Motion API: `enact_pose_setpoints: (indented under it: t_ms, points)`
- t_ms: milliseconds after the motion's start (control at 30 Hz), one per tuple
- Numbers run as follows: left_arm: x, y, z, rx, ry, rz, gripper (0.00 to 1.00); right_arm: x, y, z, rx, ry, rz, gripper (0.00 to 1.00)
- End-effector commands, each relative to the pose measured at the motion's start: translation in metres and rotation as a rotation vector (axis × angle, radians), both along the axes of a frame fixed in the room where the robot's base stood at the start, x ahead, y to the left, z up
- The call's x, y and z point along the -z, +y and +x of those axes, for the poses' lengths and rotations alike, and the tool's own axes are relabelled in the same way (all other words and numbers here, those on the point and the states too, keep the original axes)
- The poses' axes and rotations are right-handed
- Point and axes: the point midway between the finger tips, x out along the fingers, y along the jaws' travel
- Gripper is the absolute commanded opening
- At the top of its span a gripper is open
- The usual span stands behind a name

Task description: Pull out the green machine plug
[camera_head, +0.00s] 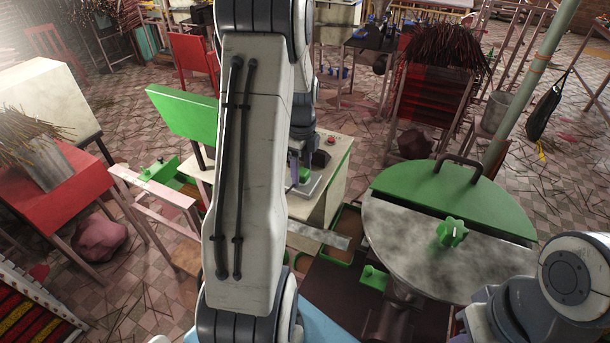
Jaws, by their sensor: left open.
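My left arm crosses the middle of the view, and its gripper (304,184) points down at the top of a cream machine box (335,182) with a red button. The gripper is open, but my own arm hides much of it. A small green piece (304,174) shows between or right beside its fingers; it may be the plug, and I cannot tell whether they touch it. My right arm shows at the lower right, with its gripper out of view.
A round metal machine with a green lid (450,195) and green knob (453,232) stands at the right. A red stool (58,190) with incense sticks is at the left. A green panel (184,112) rises behind my arm. Litter covers the tiled floor.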

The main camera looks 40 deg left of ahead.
Motion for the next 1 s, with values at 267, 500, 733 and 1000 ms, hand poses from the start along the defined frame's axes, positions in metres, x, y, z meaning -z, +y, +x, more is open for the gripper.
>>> enact_pose_setpoints:
  t_ms: [267, 500, 733, 1000]
  points:
    - [0.0002, 0.0001, -0.0002, 0.0, 0.001, 0.0, 0.75, 0.0001, 0.0, 0.0, 0.0, 0.0, 0.0, 0.0]
    - [-0.0004, 0.0, -0.0003, 0.0, 0.001, 0.0, 0.75, -0.0017, 0.0, 0.0, 0.0, 0.0, 0.0, 0.0]
    - [0.0003, 0.0, -0.0004, 0.0, 0.001, 0.0, 0.75, -0.0023, 0.0, 0.0, 0.0, 0.0, 0.0, 0.0]
    - [0.0002, 0.0, -0.0004, 0.0, 0.001, 0.0, 0.0, -0.0023, 0.0, 0.0, 0.0, 0.0, 0.0, 0.0]
